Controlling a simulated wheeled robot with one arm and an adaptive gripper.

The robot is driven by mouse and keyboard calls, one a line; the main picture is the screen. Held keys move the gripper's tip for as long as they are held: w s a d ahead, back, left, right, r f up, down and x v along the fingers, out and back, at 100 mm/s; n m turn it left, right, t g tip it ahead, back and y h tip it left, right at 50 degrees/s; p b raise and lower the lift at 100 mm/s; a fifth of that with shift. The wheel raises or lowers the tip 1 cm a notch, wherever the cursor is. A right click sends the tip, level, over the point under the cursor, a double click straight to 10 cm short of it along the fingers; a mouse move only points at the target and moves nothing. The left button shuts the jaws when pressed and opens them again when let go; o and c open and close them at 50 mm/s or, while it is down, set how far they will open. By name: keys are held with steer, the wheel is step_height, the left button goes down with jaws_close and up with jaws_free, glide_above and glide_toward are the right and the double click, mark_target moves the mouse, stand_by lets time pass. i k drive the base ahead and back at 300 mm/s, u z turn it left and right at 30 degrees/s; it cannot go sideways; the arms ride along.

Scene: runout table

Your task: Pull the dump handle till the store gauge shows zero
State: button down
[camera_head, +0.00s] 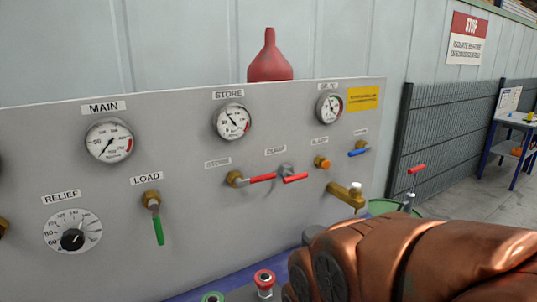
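The store gauge (233,121) sits upper middle on the grey panel under a STORE label. Its needle points up and to the left; the scale numbers are too small to read surely. The dump handle (295,178) is a short red lever on a grey fitting below the DUMP label, lying nearly level and pointing right. Just left of it is another red lever (263,178) on a brass valve, under a second STORE label. A copper-coloured part of my arm fills the lower right corner. My gripper's fingers do not show.
The main gauge (109,140), relief dial (72,231) and green load handle (158,230) are on the left. A blue lever (358,152), orange button (322,162) and protruding brass fitting (346,194) are right of the dump handle. A red-topped knob (264,279) stands below.

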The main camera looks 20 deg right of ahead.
mark_target(292, 178)
steer(key=k, duration=0.5)
steer(key=z, duration=0.8)
steer(key=i, duration=0.75)
steer(key=u, duration=1.75)
